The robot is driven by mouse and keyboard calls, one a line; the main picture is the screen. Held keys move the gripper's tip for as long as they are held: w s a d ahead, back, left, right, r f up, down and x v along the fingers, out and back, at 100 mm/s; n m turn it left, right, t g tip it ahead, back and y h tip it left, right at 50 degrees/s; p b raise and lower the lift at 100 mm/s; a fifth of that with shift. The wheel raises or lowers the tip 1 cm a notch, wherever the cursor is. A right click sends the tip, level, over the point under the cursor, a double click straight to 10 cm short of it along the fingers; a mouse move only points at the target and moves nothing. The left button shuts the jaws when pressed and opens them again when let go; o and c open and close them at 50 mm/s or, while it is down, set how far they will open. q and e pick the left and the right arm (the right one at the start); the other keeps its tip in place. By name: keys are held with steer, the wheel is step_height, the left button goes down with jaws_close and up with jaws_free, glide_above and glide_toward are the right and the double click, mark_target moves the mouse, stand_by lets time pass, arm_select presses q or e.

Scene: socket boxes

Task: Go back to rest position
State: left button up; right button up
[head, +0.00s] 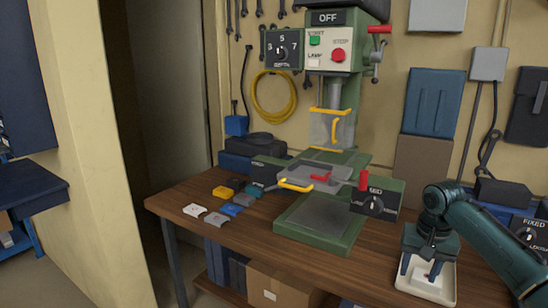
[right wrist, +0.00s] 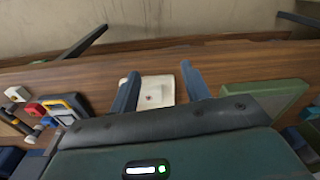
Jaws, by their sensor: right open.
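My right gripper (head: 420,270) is above the white tray (head: 447,291) at the front right of the wooden workbench. In the right wrist view, the right gripper's two blue fingers (right wrist: 160,85) are spread apart with nothing held between them. The white tray (right wrist: 158,86) lies beyond and between them, with a small dark spot on its floor that is too small to make out. I cannot tell the exact height of the fingertips over the tray. My left gripper is in neither view.
A green drill press (head: 330,215) stands mid-bench, its panel reading OFF. Several small coloured blocks (head: 232,209) lie left on the workbench (head: 180,200). A dark box labelled FIXED (head: 530,232) is at the right, near my right arm. Cardboard boxes (head: 280,285) sit below.

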steer(key=s+a+f+n+t+y, duration=0.1)
steer(key=s+a+f+n+t, duration=0.2)
steer(key=a+f, duration=0.6)
steer(key=s+a+f+n+t+y, duration=0.15)
steer(key=s+a+f, duration=0.45)
steer(key=f, duration=0.6)
steer(key=s+a+n+t, duration=0.1)
steer(key=s+t, duration=0.1)
steer(key=s, duration=0.7)
steer(key=s+a+f+n+t, duration=0.1)
steer(key=s+t, duration=0.1)
steer(key=s, duration=0.7)
steer(key=shift+s+f+n+t, duration=0.2)
steer(key=shift+s+n+t, duration=0.1)
steer(key=shift+n+t, duration=0.05)
steer(key=shift+a, duration=0.1)
